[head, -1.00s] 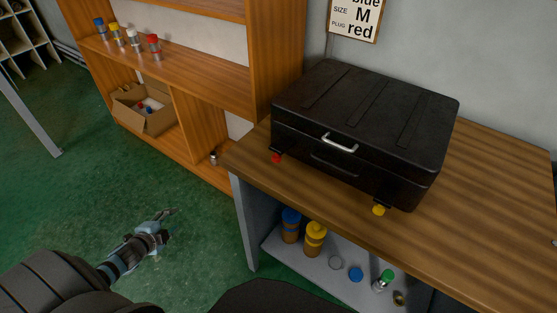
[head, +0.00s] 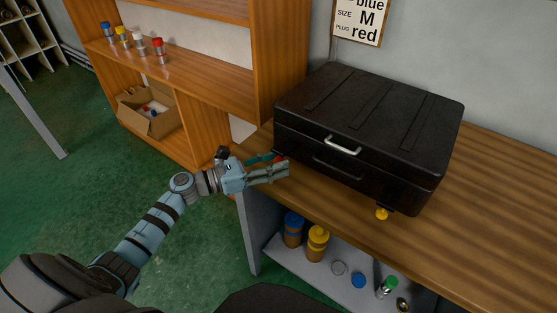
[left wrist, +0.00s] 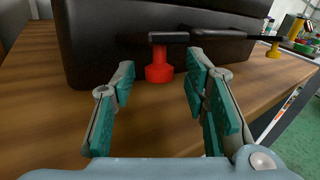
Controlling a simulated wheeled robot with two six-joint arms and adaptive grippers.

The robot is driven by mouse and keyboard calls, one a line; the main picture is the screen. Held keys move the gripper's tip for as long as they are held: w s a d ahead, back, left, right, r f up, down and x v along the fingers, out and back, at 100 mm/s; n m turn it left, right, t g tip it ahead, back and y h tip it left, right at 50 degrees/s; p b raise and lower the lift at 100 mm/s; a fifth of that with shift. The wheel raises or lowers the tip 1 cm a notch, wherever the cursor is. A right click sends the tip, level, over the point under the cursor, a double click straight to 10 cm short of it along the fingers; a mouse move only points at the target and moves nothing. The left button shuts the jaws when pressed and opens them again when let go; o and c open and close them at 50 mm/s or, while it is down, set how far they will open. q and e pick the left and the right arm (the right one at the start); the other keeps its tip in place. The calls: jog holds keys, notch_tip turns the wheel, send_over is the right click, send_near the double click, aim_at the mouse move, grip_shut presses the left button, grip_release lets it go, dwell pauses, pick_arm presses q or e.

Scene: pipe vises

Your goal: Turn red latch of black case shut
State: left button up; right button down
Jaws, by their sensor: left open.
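The black case (head: 365,125) lies closed-lidded on the wooden table, with a silver handle on its front. In the left wrist view the red latch (left wrist: 159,67) hangs below a dark bar at the case's lower front edge. My left gripper (head: 284,165) is at the case's front left corner. It is open, and in the left wrist view its fingers (left wrist: 160,80) stand on either side of the red latch, apart from it. In the head view the gripper mostly hides the red latch. A yellow latch (head: 382,214) sits at the case's front right. My right gripper is out of view.
The wooden table (head: 490,215) is clear right of the case. A shelf (head: 340,283) below holds a blue-capped jar (head: 293,229), a yellow-capped jar (head: 317,243) and small parts. A wooden bookcase (head: 215,85) with an open cardboard box (head: 147,111) stands at left.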

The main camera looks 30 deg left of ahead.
pick_arm(q)
jog(key=shift+w+d, duration=0.4)
jog(key=shift+w, duration=0.1)
grip_shut()
